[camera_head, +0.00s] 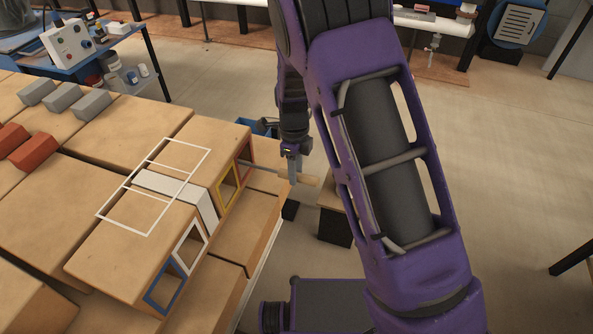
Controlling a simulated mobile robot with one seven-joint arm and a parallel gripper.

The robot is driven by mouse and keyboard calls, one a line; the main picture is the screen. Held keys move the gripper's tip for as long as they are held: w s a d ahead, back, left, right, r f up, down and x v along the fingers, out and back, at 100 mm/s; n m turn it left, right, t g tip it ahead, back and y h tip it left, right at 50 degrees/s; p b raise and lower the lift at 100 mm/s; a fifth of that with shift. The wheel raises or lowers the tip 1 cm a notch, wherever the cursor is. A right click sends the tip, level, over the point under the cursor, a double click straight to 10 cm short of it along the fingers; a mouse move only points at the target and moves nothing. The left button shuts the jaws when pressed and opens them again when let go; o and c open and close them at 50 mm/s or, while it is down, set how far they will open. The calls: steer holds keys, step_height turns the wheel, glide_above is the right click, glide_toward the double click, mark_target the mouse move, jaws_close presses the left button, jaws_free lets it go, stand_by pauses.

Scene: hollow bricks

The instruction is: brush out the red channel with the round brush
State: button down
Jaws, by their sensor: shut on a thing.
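The round brush has a pale wooden handle (309,180) and a thin grey rod (264,172). My gripper (292,178) is shut on the brush near the handle, to the right of the brick stack's end face. The rod points left to the red-framed channel (248,150). Its bristle head is not visible; it may be inside the red channel, but I cannot tell how deep. The yellow-framed channel (228,192) is beside it, with the white-framed (190,248) and blue-framed (164,288) channels nearer the front.
Grey blocks (63,97) and red blocks (33,149) sit on the bricks at left. A blue bench (104,52) stands behind.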

steer(key=s+d, duration=0.2)
steer(key=d, duration=0.6)
steer(key=shift+s, duration=0.3)
stand_by(0.3)
steer(key=shift+r, duration=0.1)
steer(key=shift+w+a+p, duration=0.35)
steer(key=shift+w+a, duration=0.1)
steer(key=shift+a, duration=0.9)
steer(key=shift+w+a+p, duration=0.3)
steer(key=shift+w+a, duration=0.1)
steer(key=shift+a, duration=0.9)
steer(key=shift+w+a+p, duration=0.35)
steer(key=shift+w+a, duration=0.1)
steer(key=shift+a, duration=0.9)
steer(key=shift+d, duration=0.1)
steer(key=s+d, duration=0.2)
steer(key=d, duration=0.6)
steer(key=shift+s, duration=0.35)
steer(key=s+d+b, duration=0.1)
steer(key=s+d, duration=0.3)
steer(key=d, duration=0.9)
steer(key=shift+s+b, duration=0.15)
steer(key=shift+b, duration=0.15)
steer(key=shift+d, duration=0.1)
